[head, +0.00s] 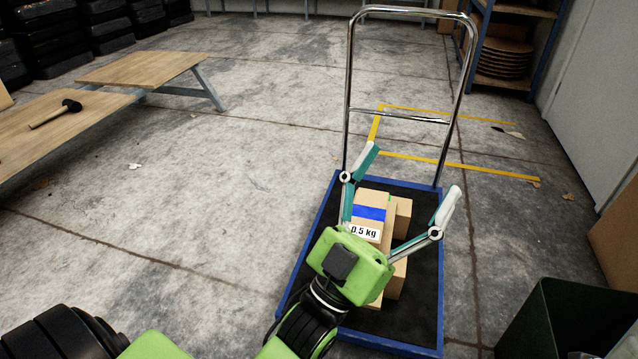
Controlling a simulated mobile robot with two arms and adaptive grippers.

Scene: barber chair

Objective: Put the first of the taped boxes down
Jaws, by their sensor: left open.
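Taped cardboard boxes sit on a blue-edged platform cart (441,262). The box on top (372,198) has a blue tape band and a white "0,5 kg" label. Another plain cardboard box (403,212) shows beside and behind it, partly hidden. My left gripper (411,172) is open above the cart, its fingers spread wide around the boxes' outline in the picture. I see no box held between the fingers; whether a finger touches one I cannot tell. My gripper's palm hides the lower part of the boxes. My right gripper is not in view.
The cart's chrome handle (348,90) rises behind the boxes. Yellow tape (420,159) marks the floor beyond. A wooden bench with a mallet (55,113) stands left. A dark green bin (565,320) stands at lower right, shelving (512,45) at back right. The floor left of the cart is clear.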

